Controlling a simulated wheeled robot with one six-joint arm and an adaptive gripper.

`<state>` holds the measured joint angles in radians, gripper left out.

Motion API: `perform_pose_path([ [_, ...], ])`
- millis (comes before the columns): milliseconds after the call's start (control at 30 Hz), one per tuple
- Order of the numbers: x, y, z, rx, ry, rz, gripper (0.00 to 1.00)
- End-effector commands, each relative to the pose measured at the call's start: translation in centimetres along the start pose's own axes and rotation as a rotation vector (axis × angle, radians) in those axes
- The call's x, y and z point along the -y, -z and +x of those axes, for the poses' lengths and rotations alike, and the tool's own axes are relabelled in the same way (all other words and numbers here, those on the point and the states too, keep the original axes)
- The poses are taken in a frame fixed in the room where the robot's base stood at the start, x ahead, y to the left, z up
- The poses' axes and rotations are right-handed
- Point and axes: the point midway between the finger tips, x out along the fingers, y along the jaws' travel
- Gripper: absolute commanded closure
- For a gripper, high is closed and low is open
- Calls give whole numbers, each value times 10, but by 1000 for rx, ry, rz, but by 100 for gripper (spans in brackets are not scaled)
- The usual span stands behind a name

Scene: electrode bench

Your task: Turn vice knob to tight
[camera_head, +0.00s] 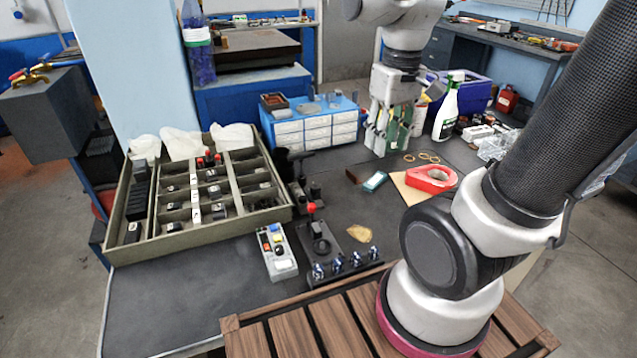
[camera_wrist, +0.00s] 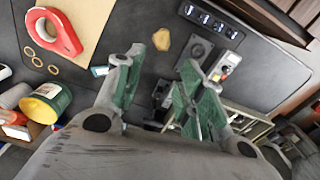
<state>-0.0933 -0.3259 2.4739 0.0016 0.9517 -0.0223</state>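A black fixture (camera_head: 318,240) stands on the dark bench, with a red ball-topped lever (camera_head: 311,208) at its back. A row of small silver-and-blue knobs (camera_head: 337,267) runs along its front edge. The fixture also shows in the wrist view (camera_wrist: 197,47), with the knob row (camera_wrist: 211,21) at the top. I cannot tell which part is the vice knob. My gripper (camera_head: 382,140) hangs over the back of the bench, pointing down, away from the fixture. In the wrist view my gripper (camera_wrist: 162,75) has its green-padded fingers apart with nothing held between them.
A grey button box (camera_head: 278,252) stands left of the fixture. A sectioned tray (camera_head: 118,215) fills the bench's left side. A red tape dispenser (camera_head: 432,178), a white-and-green bottle (camera_head: 447,108) and white drawers (camera_head: 318,130) stand near my gripper. The front-left bench is clear.

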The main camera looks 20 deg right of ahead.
Motion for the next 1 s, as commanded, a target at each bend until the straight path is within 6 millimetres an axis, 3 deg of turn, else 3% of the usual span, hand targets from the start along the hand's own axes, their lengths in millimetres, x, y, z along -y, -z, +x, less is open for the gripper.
perform_pose_path([
  [267,20,73,78,168,24,-350,61],
  [533,38,139,159,187,71,-854,61],
  [600,40,157,168,154,72,-996,61],
  [733,41,186,164,74,47,-1219,61],
  [1000,42,196,168,34,30,-1454,61],
])
